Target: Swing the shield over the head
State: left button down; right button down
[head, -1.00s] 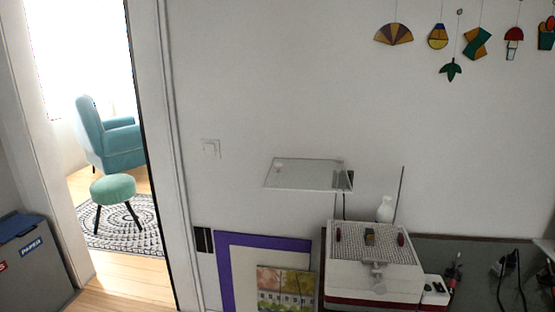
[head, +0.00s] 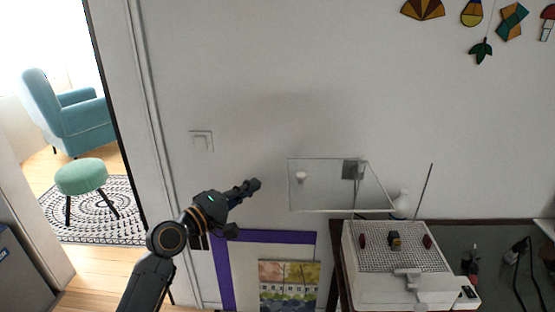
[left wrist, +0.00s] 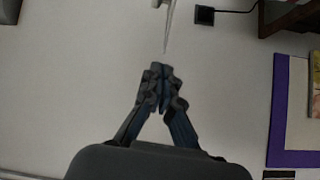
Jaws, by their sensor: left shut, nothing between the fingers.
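The shield, a clear flat pane (head: 322,186), sits raised above and left of the white machine (head: 375,285). A dark clip (head: 351,170) and a round pale knob (head: 300,177) show at it. On the machine's gridded top stands a small dark block, perhaps the head (head: 394,239), between two red pieces. My left gripper (head: 254,185) is shut and empty, left of the shield and apart from it, in front of the wall. In the left wrist view its closed fingers (left wrist: 160,78) point at the wall. My right gripper is not in view.
A purple-framed board (head: 222,270) with a picture (head: 289,285) is below my gripper. A wall switch (head: 201,141) is above left. Cables lie on the bench at right.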

aim_at(289, 174)
pick_arm(q)
jog(key=shift+h, duration=0.3)
jog(key=w+d+p, duration=0.1)
jog(key=d, duration=0.2)
jog(key=w+d+r+p, duration=0.1)
jog(key=d+p, duration=0.1)
jog(key=d, duration=0.1)
jog(key=w+d+r+p, duration=0.1)
jog(key=d, duration=0.2)
jog(key=shift+w+d+p, duration=0.1)
jog(key=shift+w+p, duration=0.2)
jog(key=shift+p, duration=0.1)
jog(key=shift+s, duration=0.1)
